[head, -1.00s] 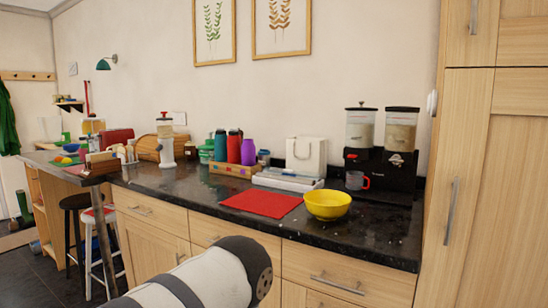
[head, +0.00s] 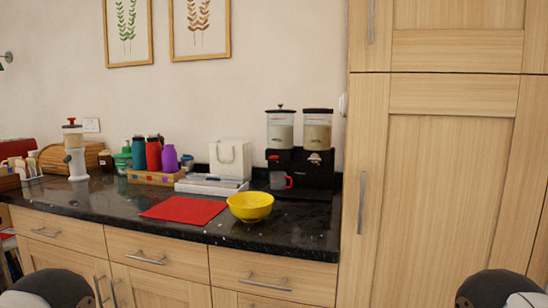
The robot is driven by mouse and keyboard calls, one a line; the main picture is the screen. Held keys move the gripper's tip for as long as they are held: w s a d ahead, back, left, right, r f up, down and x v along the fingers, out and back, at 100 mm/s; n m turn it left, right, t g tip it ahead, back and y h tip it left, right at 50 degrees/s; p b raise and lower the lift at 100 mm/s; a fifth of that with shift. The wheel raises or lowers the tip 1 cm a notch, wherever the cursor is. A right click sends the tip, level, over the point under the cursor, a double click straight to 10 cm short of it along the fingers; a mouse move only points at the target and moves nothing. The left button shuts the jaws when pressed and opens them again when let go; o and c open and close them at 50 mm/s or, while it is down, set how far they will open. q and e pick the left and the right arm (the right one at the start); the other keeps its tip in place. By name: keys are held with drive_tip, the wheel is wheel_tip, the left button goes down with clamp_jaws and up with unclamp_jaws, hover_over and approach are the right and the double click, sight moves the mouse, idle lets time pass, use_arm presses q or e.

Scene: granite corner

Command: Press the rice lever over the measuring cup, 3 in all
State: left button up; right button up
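A black twin dispenser (head: 315,170) with two clear hoppers stands at the right end of the dark counter. A clear measuring cup (head: 277,180) with a red handle stands at the dispenser's front, below the left hopper. Parts of my two arms show at the bottom left and bottom right corners. Neither gripper is in view, and both arms are well away from the dispenser.
A yellow bowl (head: 250,207) stands at the counter's front edge, beside a red mat (head: 184,210). A white bag (head: 230,159) and flat trays stand left of the dispenser. Several bottles sit in a wooden box (head: 155,177). A tall cabinet (head: 440,190) bounds the counter on the right.

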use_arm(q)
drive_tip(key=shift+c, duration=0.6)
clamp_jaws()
